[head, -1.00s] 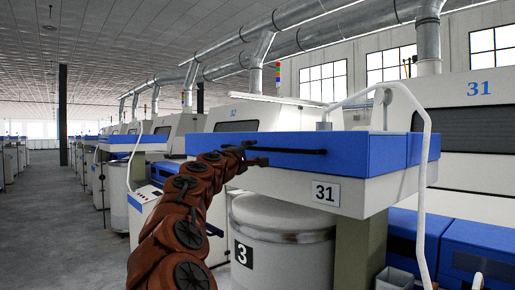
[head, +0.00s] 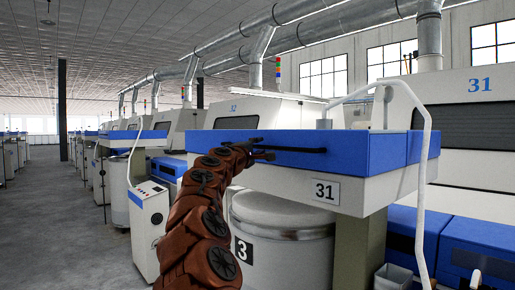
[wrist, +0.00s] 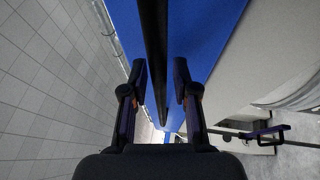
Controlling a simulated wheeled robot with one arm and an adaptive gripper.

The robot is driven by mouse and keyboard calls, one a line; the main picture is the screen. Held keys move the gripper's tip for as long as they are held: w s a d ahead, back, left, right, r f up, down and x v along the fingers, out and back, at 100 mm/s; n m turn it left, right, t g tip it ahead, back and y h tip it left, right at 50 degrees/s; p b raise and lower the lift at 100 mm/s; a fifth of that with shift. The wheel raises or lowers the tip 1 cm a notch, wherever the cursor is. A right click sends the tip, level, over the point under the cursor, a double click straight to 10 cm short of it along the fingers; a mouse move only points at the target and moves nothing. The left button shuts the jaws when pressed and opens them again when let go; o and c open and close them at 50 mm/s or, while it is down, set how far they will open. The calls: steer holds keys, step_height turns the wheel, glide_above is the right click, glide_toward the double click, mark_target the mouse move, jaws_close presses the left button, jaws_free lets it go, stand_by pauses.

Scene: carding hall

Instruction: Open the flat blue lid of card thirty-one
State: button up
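My gripper (head: 268,149) is at the left part of this bar. In the wrist view, the two fingers of my gripper (wrist: 160,84) are apart, with the black bar (wrist: 155,40) running lengthwise between them in the picture. The blue lid face (wrist: 205,30) lies behind the bar. Whether a finger touches the bar cannot be told.
A white bent pipe (head: 427,130) rises in front of the lid's right end. A round can marked "3" (head: 285,219) stands below the housing. A white control box (head: 150,230) stands left of my arm. The aisle floor (head: 65,225) at left is clear.

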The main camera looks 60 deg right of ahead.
jaws_close()
stand_by(0.4)
